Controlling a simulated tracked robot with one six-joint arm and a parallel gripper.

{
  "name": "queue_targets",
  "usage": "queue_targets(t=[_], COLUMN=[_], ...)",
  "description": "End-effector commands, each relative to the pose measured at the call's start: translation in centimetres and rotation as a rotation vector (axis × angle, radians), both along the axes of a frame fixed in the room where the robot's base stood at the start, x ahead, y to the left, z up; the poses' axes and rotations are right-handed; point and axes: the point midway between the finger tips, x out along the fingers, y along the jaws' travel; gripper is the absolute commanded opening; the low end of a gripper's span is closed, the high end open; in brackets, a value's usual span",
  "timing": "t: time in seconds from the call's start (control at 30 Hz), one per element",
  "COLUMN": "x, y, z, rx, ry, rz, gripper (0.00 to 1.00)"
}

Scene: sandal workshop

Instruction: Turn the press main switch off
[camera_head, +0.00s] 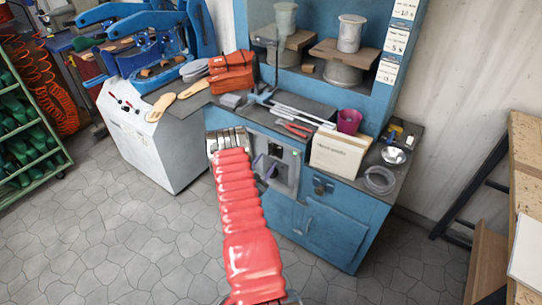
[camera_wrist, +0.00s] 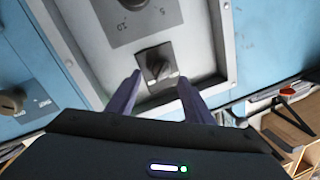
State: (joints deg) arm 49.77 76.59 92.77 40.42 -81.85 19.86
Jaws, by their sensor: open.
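In the head view my gripper (camera_head: 264,165) is in front of the panel, partly hidden by my red-sleeved arm.
The blue press cabinet (camera_head: 345,228) has a worktop holding a cardboard box (camera_head: 340,155), a purple cup (camera_head: 349,121) and tools. A white cabinet (camera_head: 150,140) stands to the left. A wooden bench (camera_head: 525,190) stands at the right. The floor in front is clear.

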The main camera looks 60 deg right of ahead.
Motion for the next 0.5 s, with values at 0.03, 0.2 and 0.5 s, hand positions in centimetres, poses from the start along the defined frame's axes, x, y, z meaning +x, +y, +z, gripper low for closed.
queue_targets(t=[0.03, 0.2, 0.5], x=[-0.1, -0.1, 0.0], y=[-0.8, -3.4, -5.5], z=[0.0, 0.0, 0.0], rx=[-0.002, -0.001, 0.0], ry=[-0.001, -0.001, 0.001], rz=[-0.002, -0.002, 0.0], gripper=[0.47, 0.47, 0.47])
